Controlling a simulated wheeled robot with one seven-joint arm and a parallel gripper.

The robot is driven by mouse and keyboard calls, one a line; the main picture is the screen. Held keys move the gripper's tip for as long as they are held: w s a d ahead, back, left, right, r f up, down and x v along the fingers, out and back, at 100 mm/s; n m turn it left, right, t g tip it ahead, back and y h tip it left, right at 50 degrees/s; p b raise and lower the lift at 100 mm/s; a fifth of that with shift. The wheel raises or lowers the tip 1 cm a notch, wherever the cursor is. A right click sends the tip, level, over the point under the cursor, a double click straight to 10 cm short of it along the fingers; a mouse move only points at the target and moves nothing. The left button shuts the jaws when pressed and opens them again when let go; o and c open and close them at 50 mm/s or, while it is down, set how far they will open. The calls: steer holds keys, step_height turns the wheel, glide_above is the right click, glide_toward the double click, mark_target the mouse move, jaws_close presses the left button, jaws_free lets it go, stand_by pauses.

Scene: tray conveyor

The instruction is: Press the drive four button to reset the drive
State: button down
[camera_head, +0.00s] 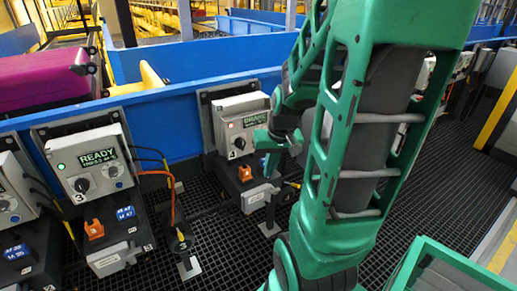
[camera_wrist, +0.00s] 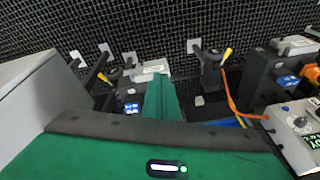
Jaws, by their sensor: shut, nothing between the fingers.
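A grey drive box (camera_head: 241,125) with a green display beginning "BRAKE" stands right of the box marked 3, at the middle of the head view. A black knob (camera_head: 240,143) shows on its front; its number is too small to read surely. My green gripper (camera_head: 263,139) is at the right side of this box's face, shut and empty. It covers the right part of the face, where any button is hidden. I cannot tell whether it touches. In the wrist view the shut fingers (camera_wrist: 163,97) point away, with the grey side of a box (camera_wrist: 38,90) at left.
The drive box marked 3 (camera_head: 92,160) reads READY with a green light. Below the boxes are orange connectors (camera_head: 94,229), cables and a sensor post (camera_head: 184,245). A blue conveyor wall (camera_head: 185,130) runs behind, with a magenta suitcase (camera_head: 40,80). Dark grating floor is open in front.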

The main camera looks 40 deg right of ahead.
steer(key=w+d+f+m+t+h, duration=0.1)
steer(key=w+d+f, duration=0.3)
steer(key=d, duration=0.4)
steer(key=w+d+f+m+t+h, duration=0.1)
steer(key=w+d+f+m+t, duration=0.2)
steer(key=d, duration=0.5)
step_height(320, 180, down, 3)
steer(key=w+t, duration=0.1)
steer(key=w, duration=0.1)
steer(key=shift+w+f+m+t, duration=0.2)
steer(key=shift+w+m+t, duration=0.1)
steer(key=shift+w+d, duration=0.35)
steer(key=shift+w, duration=1.05)
steer(key=shift+w+d, duration=0.4)
steer(key=shift+w, duration=1.05)
steer(key=shift+w+d, duration=0.35)
steer(key=shift+w, duration=1.05)
steer(key=shift+w, duration=0.1)
steer(key=shift+w+d, duration=0.1)
steer(key=shift+w, duration=0.1)
